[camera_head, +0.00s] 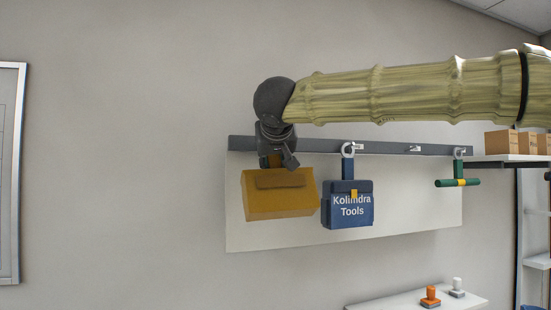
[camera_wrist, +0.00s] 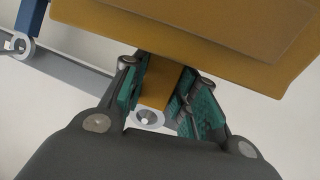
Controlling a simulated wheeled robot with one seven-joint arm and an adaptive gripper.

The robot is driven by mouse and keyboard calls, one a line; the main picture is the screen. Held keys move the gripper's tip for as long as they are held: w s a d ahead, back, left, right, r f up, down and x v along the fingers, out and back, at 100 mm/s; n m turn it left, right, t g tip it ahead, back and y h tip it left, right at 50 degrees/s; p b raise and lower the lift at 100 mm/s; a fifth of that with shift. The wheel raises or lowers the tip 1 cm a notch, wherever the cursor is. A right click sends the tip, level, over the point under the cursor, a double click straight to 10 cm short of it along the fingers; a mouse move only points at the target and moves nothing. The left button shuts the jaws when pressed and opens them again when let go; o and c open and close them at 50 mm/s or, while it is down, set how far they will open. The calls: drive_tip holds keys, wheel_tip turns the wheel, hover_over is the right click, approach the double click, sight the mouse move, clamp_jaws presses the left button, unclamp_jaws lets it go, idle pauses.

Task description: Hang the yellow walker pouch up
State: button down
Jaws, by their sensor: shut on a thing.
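The yellow pouch (camera_head: 279,203) is a mustard box-like bag with a flap, in front of the left part of the wall rail (camera_head: 390,149). My gripper (camera_head: 277,160) is above it, at rail height, shut on its short strap. In the wrist view my gripper (camera_wrist: 162,95) has its green-padded fingers on both sides of the strap (camera_wrist: 160,80), and the pouch (camera_wrist: 200,30) fills the top. A grey ring (camera_wrist: 138,119) ends the strap, with a pale round tip showing in its opening. I cannot tell whether the ring is around a hook.
An empty hook (camera_head: 415,148) and a hanging green item (camera_head: 444,183) are farther right. Boxes (camera_head: 502,142) stand on a right shelf. Stamps (camera_head: 430,296) stand on a lower shelf.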

drive_tip(key=shift+w+a+f+p, duration=0.2)
drive_tip(key=shift+w+f+p, duration=0.1)
drive_tip(key=shift+w+p, duration=0.3)
idle(0.4)
drive_tip(key=shift+s+r+p, duration=0.1)
drive_tip(key=shift+p, duration=0.6)
drive_tip(key=shift+f+p, duration=0.2)
drive_tip(key=shift+p, duration=0.5)
idle(0.6)
idle(0.4)
drive_tip(key=c, duration=0.7)
unclamp_jaws()
drive_tip(key=shift+v, duration=3.95)
